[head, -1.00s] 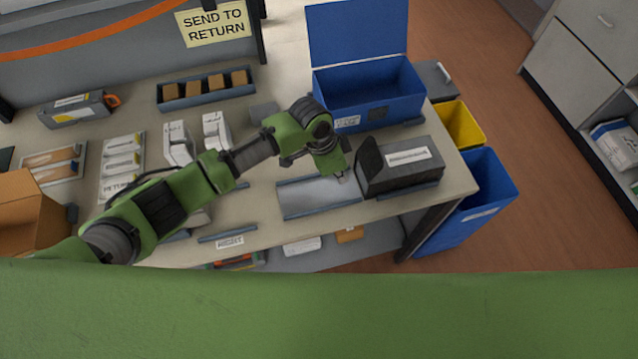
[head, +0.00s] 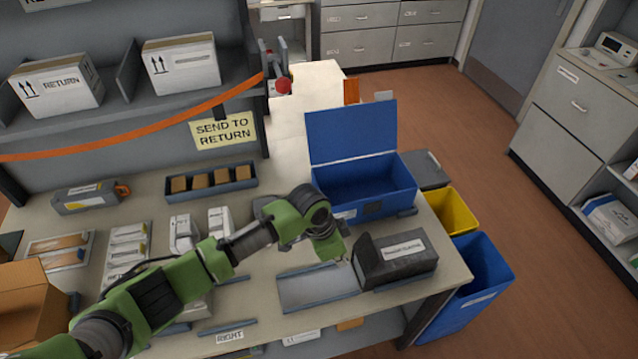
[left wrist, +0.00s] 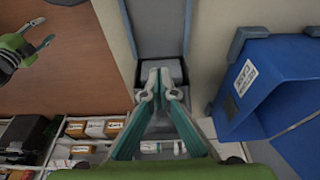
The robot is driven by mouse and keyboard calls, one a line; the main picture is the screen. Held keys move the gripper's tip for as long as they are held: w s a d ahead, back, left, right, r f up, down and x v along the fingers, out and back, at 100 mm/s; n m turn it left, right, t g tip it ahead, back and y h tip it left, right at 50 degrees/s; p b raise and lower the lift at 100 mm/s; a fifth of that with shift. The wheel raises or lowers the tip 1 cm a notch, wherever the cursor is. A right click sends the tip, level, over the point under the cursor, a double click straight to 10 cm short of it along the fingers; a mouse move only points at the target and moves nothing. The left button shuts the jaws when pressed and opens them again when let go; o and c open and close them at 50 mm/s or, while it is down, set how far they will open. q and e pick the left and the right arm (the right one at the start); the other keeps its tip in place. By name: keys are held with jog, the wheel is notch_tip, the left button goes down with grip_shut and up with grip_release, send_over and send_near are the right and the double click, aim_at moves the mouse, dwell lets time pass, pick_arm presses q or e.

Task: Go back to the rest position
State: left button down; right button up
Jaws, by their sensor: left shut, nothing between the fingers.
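My left arm reaches in from the lower left in the head view. Its gripper (head: 340,258) points down over the table, beside the black box and above the far edge of the grey tray (head: 300,292). In the left wrist view the left gripper (left wrist: 160,82) has its two fingertips together, with nothing held between them. My right gripper (left wrist: 42,38) shows at the left edge of the left wrist view, over the brown floor, with its fingers apart and empty. The right gripper does not show in the head view.
A black labelled box (head: 398,262) stands right of the left gripper. An open blue bin (head: 365,190) is behind it. Yellow (head: 450,212) and blue (head: 470,290) floor bins stand past the table's right end. White cartons (head: 185,232) lie under the arm. Open floor (head: 540,230) is at right.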

pick_arm(q)
jog(key=s+d+r+n+h, duration=0.1)
jog(key=s+n+h, duration=0.15)
jog(key=s, duration=0.65)
jog(key=s+a+r+n+t+y, duration=0.15)
jog(key=s+a+n, duration=0.3)
jog(key=a, duration=0.45)
jog(key=s+a+r+n+y, duration=0.1)
jog(key=s+a+n+y, duration=0.15)
jog(key=s+a, duration=0.45)
jog(key=s+a+r+n+t+y, duration=0.1)
jog(key=s+a+n+y, duration=0.2)
jog(key=a, duration=0.8)
notch_tip(320, 180, down, 33)
jog(key=s+g+h+b, duration=0.1)
jog(key=h+b, duration=0.1)
jog(key=b, duration=0.6)
jog(key=s+a+f+b, duration=0.1)
jog(key=s+f+b, duration=0.2)
jog(key=s+f, duration=0.6)
jog(key=s+a+f+g+b, duration=0.1)
jog(key=s+f+b, duration=0.2)
jog(key=s+f, duration=0.6)
notch_tip(320, 180, down, 6)
jog(key=shift+r+y, duration=0.1)
jog(key=shift+y, duration=0.25)
